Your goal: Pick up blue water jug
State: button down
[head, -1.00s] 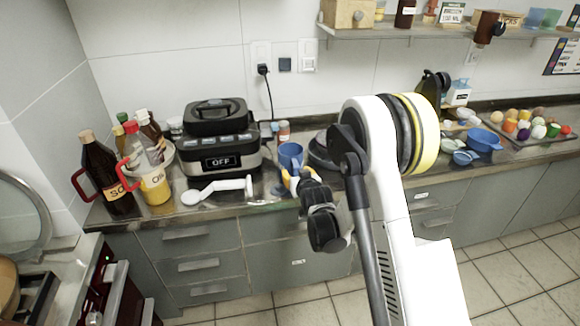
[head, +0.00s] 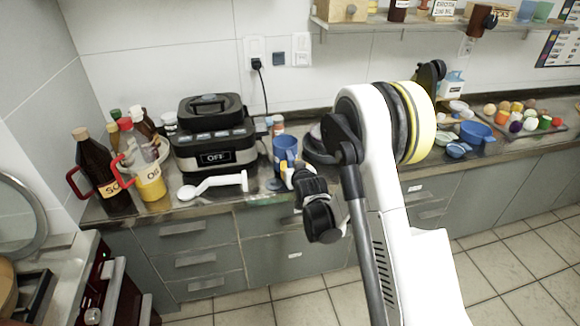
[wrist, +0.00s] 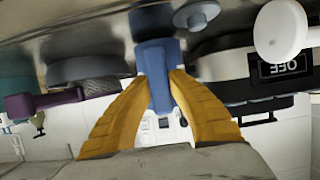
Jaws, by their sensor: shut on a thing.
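The blue water jug (head: 284,146) stands upright at the counter's front, right of the black cooker, in the head view. My gripper (head: 290,170) is at its near side, with little of the fingers showing. In the wrist view, the two yellow fingers of my gripper (wrist: 157,95) are shut on a blue part of the jug (wrist: 157,62), which sits between their tips. That part looks like the handle, though I cannot be sure. Whether the jug's base touches the counter is hard to tell.
The black cooker (head: 214,140) and a white ladle-like utensil (head: 215,185) are left of the jug. A dark round pan (head: 318,150) is close on its right. Bottles (head: 100,170) crowd the left corner. A blue pot (head: 475,131) is farther right.

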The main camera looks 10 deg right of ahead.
aim_at(291, 157)
notch_tip(291, 157, up, 4)
jog(key=shift+f+p, duration=0.2)
jog(key=shift+p, duration=0.65)
jog(key=s+d+r+p, duration=0.2)
jog(key=d+r+p, duration=0.2)
jog(key=d, duration=0.7)
notch_tip(291, 157, up, 2)
jog(key=shift+s+d+r, duration=0.15)
jog(key=shift+d+r, duration=0.05)
jog(key=shift+d, duration=0.05)
